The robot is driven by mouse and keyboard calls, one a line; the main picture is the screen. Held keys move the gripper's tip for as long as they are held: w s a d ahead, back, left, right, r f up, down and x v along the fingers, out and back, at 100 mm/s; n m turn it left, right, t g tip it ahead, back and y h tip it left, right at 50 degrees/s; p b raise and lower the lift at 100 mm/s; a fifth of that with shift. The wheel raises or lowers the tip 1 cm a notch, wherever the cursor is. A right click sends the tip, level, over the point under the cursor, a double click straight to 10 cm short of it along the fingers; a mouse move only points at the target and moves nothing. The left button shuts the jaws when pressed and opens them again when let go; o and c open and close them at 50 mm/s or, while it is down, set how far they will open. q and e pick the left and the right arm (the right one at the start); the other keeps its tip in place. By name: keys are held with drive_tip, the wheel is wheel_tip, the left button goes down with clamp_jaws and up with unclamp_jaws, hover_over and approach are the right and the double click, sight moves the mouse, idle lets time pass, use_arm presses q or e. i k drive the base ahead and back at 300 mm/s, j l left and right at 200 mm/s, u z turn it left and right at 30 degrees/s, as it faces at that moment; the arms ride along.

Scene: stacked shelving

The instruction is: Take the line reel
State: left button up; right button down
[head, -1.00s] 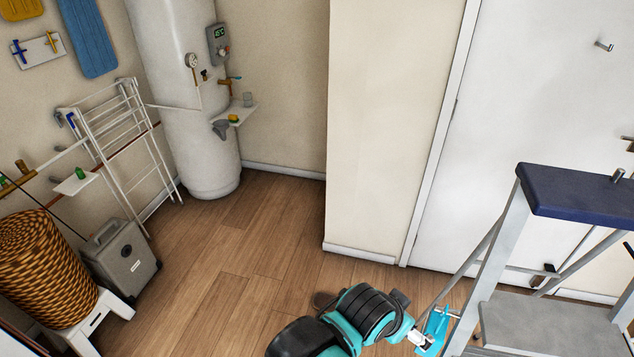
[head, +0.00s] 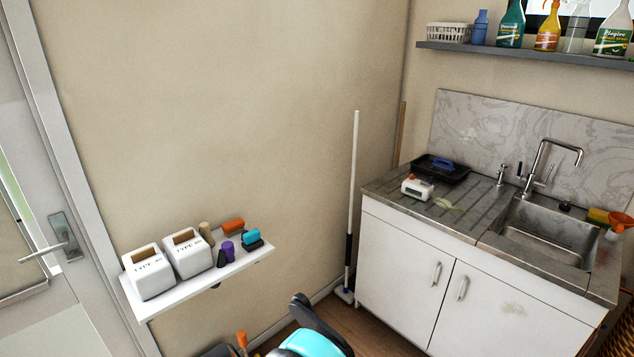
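No thing in the head view can be named as the line reel with certainty. A white wall shelf (head: 215,284) at the lower left carries several small items. Among them are an orange roll-like piece (head: 233,226), a purple piece (head: 227,250), a brown upright piece (head: 206,234) and a turquoise and dark piece (head: 251,237). They are too small to identify. A turquoise and black part of my arm shows at the bottom middle.
Two white boxes (head: 148,271) marked "TYPE" stand at the shelf's left end. A sink counter (head: 462,235) over a white cabinet (head: 401,264) fills the right. A white-handled pole (head: 354,175) leans between. A door with a handle (head: 63,240) is at left.

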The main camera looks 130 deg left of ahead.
sight(412, 188)
drive_tip(key=u, duration=3.75)
drive_tip(key=i+l+u, duration=0.1)
drive_tip(key=i+u, duration=0.25)
drive_tip(key=i, duration=1)
